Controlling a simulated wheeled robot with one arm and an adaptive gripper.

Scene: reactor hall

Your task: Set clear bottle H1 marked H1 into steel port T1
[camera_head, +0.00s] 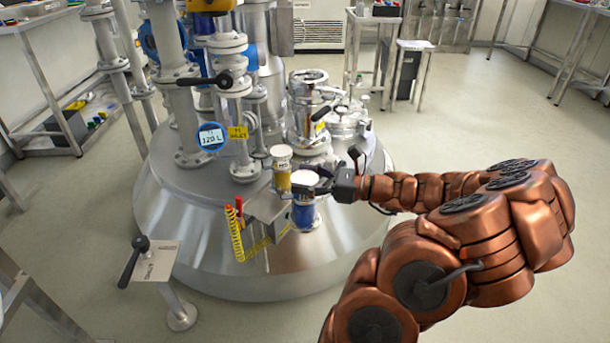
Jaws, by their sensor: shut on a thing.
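My gripper (318,186) is shut around a white-capped bottle (304,213) at the top of the steel vessel's front slope. The bottle is upright, its lower part looks blue, and my dark fingers hide its middle. I cannot read an H1 mark on it. A yellow-amber bottle (282,180) with a pale top stands just behind and left of it. An upright steel neck with a flanged top (307,105) rises from the vessel behind the bottles. No T1 mark is readable on it, so I cannot tell whether it is the port.
The large steel vessel (185,225) fills the middle. A grey bracket with a yellow coiled cord (240,240) sits left of my gripper. Pipes, valves and a round display (211,137) stand behind. A lever stand (155,260) is at front left. The floor right of the vessel is clear.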

